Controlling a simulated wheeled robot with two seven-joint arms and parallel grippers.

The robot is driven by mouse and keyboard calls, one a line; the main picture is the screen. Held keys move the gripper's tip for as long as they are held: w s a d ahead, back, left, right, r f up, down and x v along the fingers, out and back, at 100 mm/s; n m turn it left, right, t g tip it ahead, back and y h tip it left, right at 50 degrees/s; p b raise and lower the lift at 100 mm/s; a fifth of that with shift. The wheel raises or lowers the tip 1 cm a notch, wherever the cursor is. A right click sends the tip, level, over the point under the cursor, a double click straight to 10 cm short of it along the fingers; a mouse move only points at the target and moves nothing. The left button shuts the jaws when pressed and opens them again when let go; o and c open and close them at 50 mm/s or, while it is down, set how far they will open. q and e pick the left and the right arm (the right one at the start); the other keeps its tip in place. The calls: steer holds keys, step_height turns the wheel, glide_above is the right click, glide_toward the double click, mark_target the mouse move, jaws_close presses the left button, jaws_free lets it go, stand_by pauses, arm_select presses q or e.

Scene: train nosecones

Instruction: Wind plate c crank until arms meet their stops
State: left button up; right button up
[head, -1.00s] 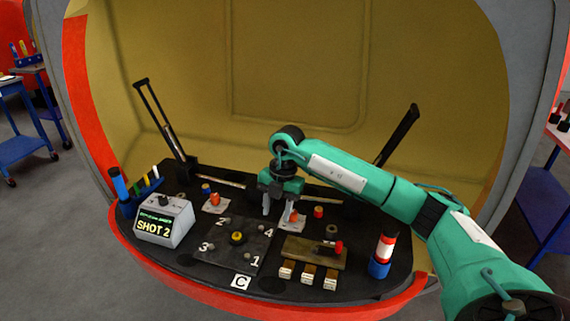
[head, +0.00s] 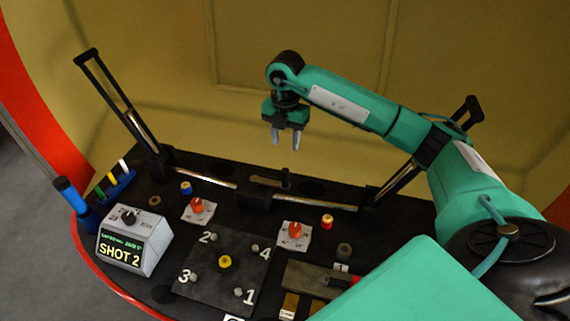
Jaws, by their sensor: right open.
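The dark base plate (head: 150,285) carries the mechanism; its white C label (head: 234,319) is cut off by the bottom edge. A small dark crank-like handle with a brown bar (head: 268,181) sits at the middle back, by a black block on a metal rod. The left black arm frame (head: 112,88) leans up and outward to the left. The right black arm frame (head: 467,112) leans outward to the right, partly hidden behind my arm. My right gripper (head: 285,140) is open and empty, fingers down, above and behind the crank-like handle. My left gripper is out of view.
Two orange knobs on white cards (head: 198,208) (head: 295,235) stand near a square plate (head: 208,283) with numbered posts and a yellow centre. A box reading SHOT 2 (head: 133,245) stands at left. The yellow shell wall (head: 200,90) rises behind.

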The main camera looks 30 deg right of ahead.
mark_target(285, 170)
arm_select(q)
steer(key=s, duration=0.1)
steer(key=s+f, duration=0.1)
steer(key=s+a+p, duration=0.1)
steer(key=shift+f, duration=0.25)
arm_select(e)
step_height(285, 170, down, 13)
steer(key=shift+s, duration=0.1)
arm_select(q)
steer(key=shift+w, duration=0.2)
arm_select(e)
jaws_close()
